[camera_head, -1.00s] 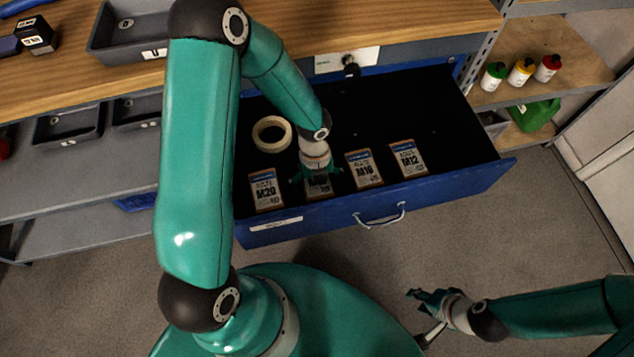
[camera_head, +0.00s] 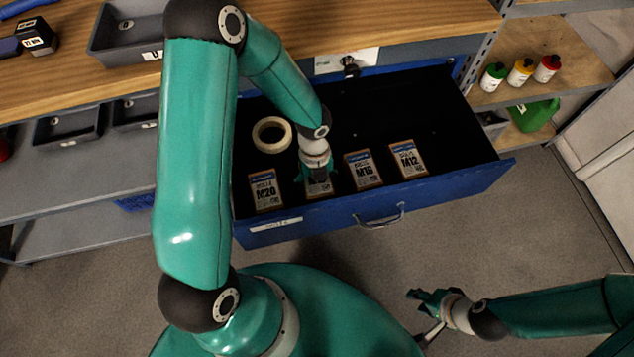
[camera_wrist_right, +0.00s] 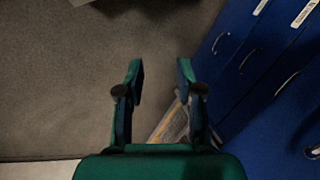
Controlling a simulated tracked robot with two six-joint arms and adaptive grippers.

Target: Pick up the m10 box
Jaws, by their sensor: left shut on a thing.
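In the head view, my left gripper (camera_head: 318,174) points down into the open drawer and is shut on a small box (camera_head: 320,190). The gripper covers most of this box's label, so I cannot read it. It is in the row between the M20 box (camera_head: 265,191) and a box that seems to read M16 (camera_head: 363,171). The M12 box (camera_head: 408,159) is at the right end. My right gripper (camera_head: 424,298) is low at the right, outside the drawer. In the right wrist view its fingers (camera_wrist_right: 160,88) are apart, with nothing held between them.
The blue drawer (camera_head: 460,184) also holds a tape roll (camera_head: 258,138); its back right part is clear. The wooden worktop (camera_head: 400,20) with a grey tray (camera_head: 103,45) is above it. Bottles (camera_head: 520,72) and a green can (camera_head: 541,114) stand on shelves at the right.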

